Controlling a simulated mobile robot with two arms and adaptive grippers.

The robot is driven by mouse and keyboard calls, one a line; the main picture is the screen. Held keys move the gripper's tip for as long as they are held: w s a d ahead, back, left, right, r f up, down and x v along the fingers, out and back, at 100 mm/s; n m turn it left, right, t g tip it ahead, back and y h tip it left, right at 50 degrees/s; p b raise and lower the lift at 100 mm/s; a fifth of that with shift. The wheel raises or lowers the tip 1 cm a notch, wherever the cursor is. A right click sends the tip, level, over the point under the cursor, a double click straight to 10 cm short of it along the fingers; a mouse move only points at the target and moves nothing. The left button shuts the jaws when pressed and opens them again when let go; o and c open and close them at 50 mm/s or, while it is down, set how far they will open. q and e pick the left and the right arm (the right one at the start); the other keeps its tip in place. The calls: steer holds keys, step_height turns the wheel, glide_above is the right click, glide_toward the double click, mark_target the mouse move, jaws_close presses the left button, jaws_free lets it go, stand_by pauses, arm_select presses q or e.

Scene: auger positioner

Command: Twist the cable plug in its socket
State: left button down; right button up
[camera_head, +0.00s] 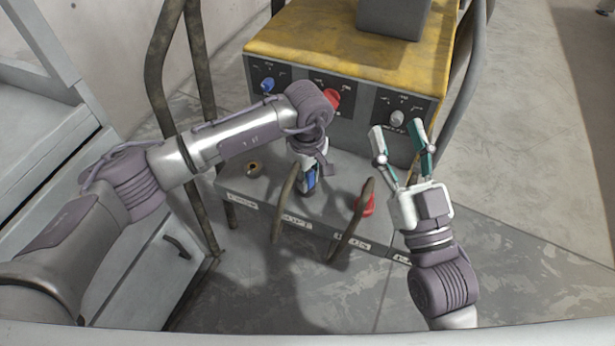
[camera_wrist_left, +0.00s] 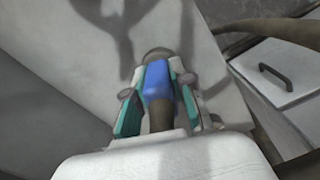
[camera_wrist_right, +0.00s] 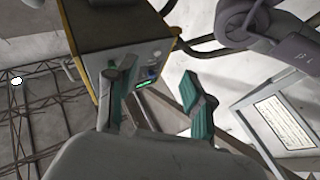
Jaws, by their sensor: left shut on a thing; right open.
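The blue cable plug (camera_wrist_left: 157,80) sits between the teal finger pads of my left gripper (camera_wrist_left: 160,90) in the left wrist view. Its dark cable (camera_wrist_left: 161,118) runs back toward the palm. A grey round rim (camera_wrist_left: 157,53), apparently the socket, shows just past the plug. In the head view my left gripper (camera_head: 311,172) points down onto the shelf, with the blue plug (camera_head: 310,181) partly hidden. Whether the plug is fully seated cannot be told. My right gripper (camera_head: 399,134) is open and empty in front of the control box's right side.
The control box (camera_head: 340,45) carries a blue knob (camera_head: 267,86), a red knob (camera_head: 332,97) and a white knob (camera_head: 397,118). On the shelf (camera_head: 235,185) are an open brownish socket (camera_head: 253,168) and a red cover (camera_head: 366,204).

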arm_select(q)
steer(key=shift+m, duration=0.4)
arm_select(e)
steer(key=shift+s+d+r+t, duration=0.1)
steer(key=shift+s+r+t, duration=0.3)
steer(key=shift+r, duration=0.25)
steer(key=shift+s+r+t, duration=0.3)
steer(key=shift+r+t, duration=0.2)
steer(key=shift+r, duration=0.1)
arm_select(q)
steer(key=shift+b, duration=0.35)
